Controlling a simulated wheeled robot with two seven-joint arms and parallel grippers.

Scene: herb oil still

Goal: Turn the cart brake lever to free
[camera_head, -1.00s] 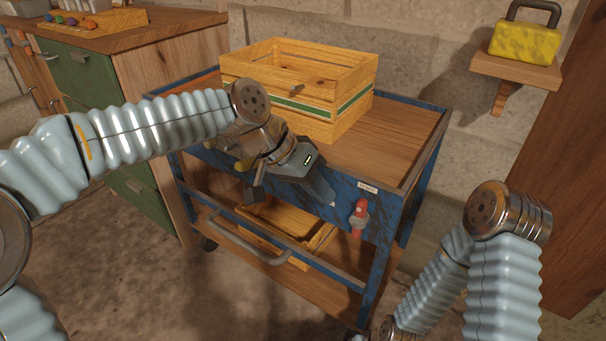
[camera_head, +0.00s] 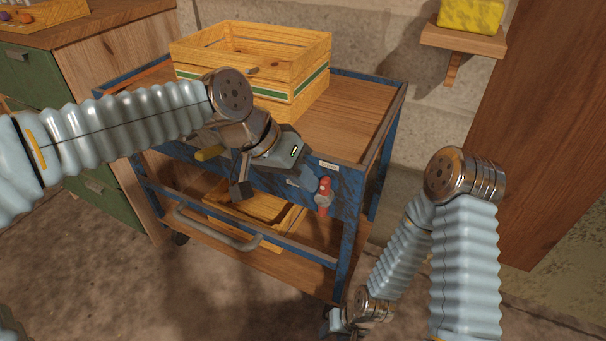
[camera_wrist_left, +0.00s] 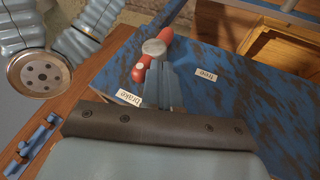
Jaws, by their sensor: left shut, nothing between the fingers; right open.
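The brake lever (camera_head: 323,197), red with a grey hub, is on the blue front panel of the cart (camera_head: 348,190). In the left wrist view the lever (camera_wrist_left: 139,72) has its longer red end toward the "brake" label (camera_wrist_left: 129,97). The "free" label (camera_wrist_left: 206,75) is to the right of it. My left gripper (camera_head: 313,184) is shut and empty, its fingertips close beside the lever; in the left wrist view the fingers (camera_wrist_left: 160,80) overlap its edge, and I cannot tell whether they touch. My right gripper (camera_head: 333,322) is low at the bottom, partly cut off, and open.
A slatted wooden crate (camera_head: 295,85) stands on the cart top. A grey handle bar (camera_head: 215,232) crosses the cart's lower front, with a yellow wooden box (camera_head: 265,208) behind it. A green-drawered cabinet (camera_head: 30,75) is at left, a wall shelf (camera_head: 462,40) at right.

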